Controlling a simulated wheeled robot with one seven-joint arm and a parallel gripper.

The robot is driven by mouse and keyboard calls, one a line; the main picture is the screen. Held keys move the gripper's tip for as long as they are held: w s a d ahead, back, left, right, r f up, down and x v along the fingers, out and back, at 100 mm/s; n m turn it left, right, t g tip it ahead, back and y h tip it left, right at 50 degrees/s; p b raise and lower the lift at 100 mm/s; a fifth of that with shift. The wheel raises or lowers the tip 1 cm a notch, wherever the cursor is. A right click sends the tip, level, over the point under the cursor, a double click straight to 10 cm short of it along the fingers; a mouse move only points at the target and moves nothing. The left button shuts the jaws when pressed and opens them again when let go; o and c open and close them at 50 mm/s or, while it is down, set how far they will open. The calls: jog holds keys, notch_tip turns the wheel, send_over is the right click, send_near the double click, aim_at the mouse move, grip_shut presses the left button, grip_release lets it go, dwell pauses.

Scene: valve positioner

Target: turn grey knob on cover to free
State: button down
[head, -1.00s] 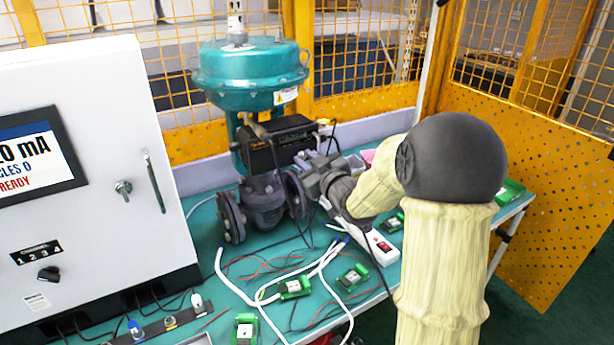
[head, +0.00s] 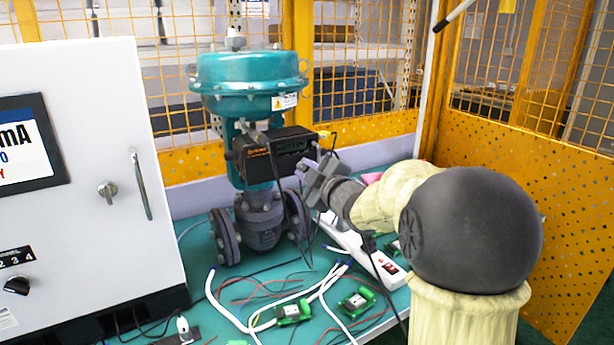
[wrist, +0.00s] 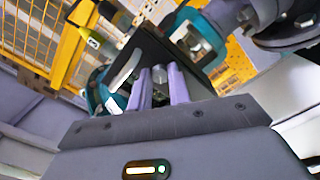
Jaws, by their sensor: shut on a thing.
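The black positioner box (head: 262,156) is mounted on the teal valve (head: 248,75) in the head view. My gripper (head: 304,168) is at its right side, with the lilac fingertips close to the box. In the wrist view the two lilac fingers of my gripper (wrist: 161,84) stand on either side of the grey knob (wrist: 160,76), shut on it. The knob sits against the dark cover (wrist: 168,50). In the head view the knob is hidden by my gripper and the box. I cannot read any marking for its position.
A white cabinet (head: 90,190) with a display stands at the left. White cables, small green modules (head: 292,311) and a power strip (head: 385,268) lie on the teal bench (head: 205,325). Yellow mesh fencing (head: 540,200) closes off the back and right.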

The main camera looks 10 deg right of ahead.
dwell(0.3)
jog(key=c, duration=1.3)
grip_release()
jog(key=v, duration=1.7)
jog(key=shift+s, duration=0.2)
